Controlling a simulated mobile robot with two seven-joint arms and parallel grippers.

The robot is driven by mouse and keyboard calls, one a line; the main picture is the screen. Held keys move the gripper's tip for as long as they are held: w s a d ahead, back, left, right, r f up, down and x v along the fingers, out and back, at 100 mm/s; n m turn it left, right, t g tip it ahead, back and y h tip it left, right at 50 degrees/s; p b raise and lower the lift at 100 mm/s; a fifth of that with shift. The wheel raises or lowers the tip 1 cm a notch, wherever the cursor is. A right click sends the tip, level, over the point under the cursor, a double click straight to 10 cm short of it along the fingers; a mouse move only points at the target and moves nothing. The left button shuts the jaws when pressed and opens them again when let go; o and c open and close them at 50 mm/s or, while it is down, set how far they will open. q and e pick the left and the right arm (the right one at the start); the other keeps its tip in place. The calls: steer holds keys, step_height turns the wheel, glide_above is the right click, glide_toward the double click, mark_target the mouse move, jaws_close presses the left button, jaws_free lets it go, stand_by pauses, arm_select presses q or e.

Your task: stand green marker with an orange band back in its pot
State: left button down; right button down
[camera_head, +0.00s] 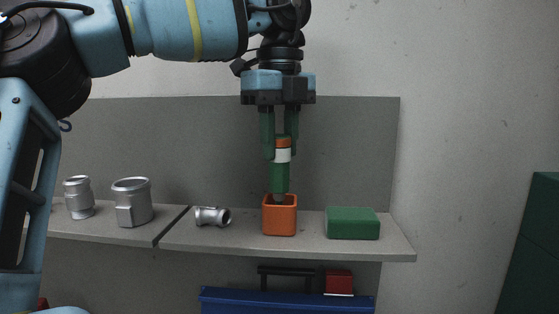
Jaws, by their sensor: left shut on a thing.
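The green marker (279,178) has an orange band at its top and a white band below that. My left gripper (279,147) points straight down and is shut on the marker near its upper end. The marker is upright, with its grey lower tip at the mouth of the orange pot (280,219). The pot stands on the grey shelf; I cannot tell how far the tip is inside it. My right gripper is not in view.
A green block (352,224) lies right of the pot. A small metal pipe fitting (212,216) lies to its left. Larger metal castings (133,203) (79,197) stand further left on the shelf (300,247). A blue case (287,302) and a red box (339,281) are below.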

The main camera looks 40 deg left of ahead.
mark_target(280, 164)
arm_select(q)
steer(key=shift+f, duration=1.55)
steer(key=shift+a+p, duration=0.15)
steer(key=shift+p, duration=0.25)
steer(key=shift+w+f, duration=0.15)
steer(key=shift+f, duration=0.25)
steer(key=c, duration=1.1)
jaws_free()
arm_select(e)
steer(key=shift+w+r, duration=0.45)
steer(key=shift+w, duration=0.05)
